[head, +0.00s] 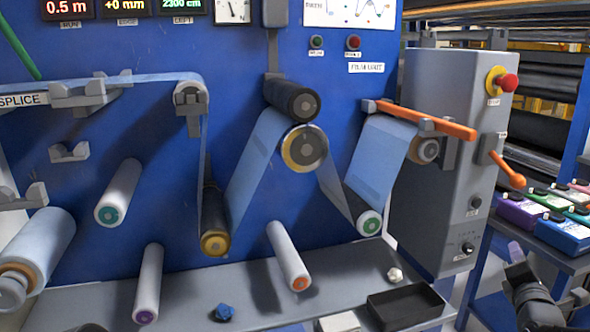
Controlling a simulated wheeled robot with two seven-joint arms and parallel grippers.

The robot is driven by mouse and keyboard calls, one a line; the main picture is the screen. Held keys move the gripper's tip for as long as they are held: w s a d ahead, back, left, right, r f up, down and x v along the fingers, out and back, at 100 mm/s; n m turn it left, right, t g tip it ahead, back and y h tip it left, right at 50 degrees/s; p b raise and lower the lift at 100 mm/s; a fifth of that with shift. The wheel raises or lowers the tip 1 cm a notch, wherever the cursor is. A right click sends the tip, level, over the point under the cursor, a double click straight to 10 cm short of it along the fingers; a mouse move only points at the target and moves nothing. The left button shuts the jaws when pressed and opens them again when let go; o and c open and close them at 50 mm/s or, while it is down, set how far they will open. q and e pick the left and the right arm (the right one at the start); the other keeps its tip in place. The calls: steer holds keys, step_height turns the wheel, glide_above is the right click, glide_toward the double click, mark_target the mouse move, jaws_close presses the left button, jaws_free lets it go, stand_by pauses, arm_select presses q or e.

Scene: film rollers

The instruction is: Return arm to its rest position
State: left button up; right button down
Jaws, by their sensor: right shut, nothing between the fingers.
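My right gripper (517,264) is at the lower right, in front of the side table with coloured boxes. It is shut and empty, and clear of the film machine. Its fingers look small and partly blurred into the background. My left gripper is not in view. The blue film (255,165) runs over several rollers on the blue machine panel (120,130). A dark upper roller (291,101) sits above a yellow-ended roller (305,148). A green-ended roller (369,222) and a yellow-ended dark roller (214,228) hold the film low.
A grey cabinet (440,170) with an orange lever (507,169) and red stop button (507,83) stands left of the gripper. Coloured boxes (560,233) sit close at right.

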steer(key=s+a+f+m+g+y, duration=0.2)
steer(key=a+f+m, duration=0.4)
steer(key=f, duration=0.4)
steer(key=s+a+f+m+g+y, duration=0.1)
steer(key=a+f+m+g+y, duration=0.15)
steer(key=a+f+m, duration=0.5)
steer(key=s+a+f+m+g+y, duration=0.1)
steer(key=s+a+f+m+g, duration=0.3)
steer(key=f, duration=0.8)
steer(key=s+a+f+m+g+y, duration=0.3)
steer(key=s+a+f+m, duration=0.3)
steer(key=s+a+f, duration=0.45)
steer(key=s+a+f+g+y, duration=0.1)
steer(key=s+a+f+g, duration=0.25)
steer(key=s+a, duration=0.4)
steer(key=s+a+f+g+y, duration=0.1)
steer(key=s+a+f+g, duration=0.1)
steer(key=s+a+f, duration=0.55)
step_height(320, 180, up, 21)
steer(key=s+p, duration=0.2)
steer(key=p, duration=1.7)
steer(key=shift+d+f, duration=0.15)
steer(key=shift+d, duration=0.3)
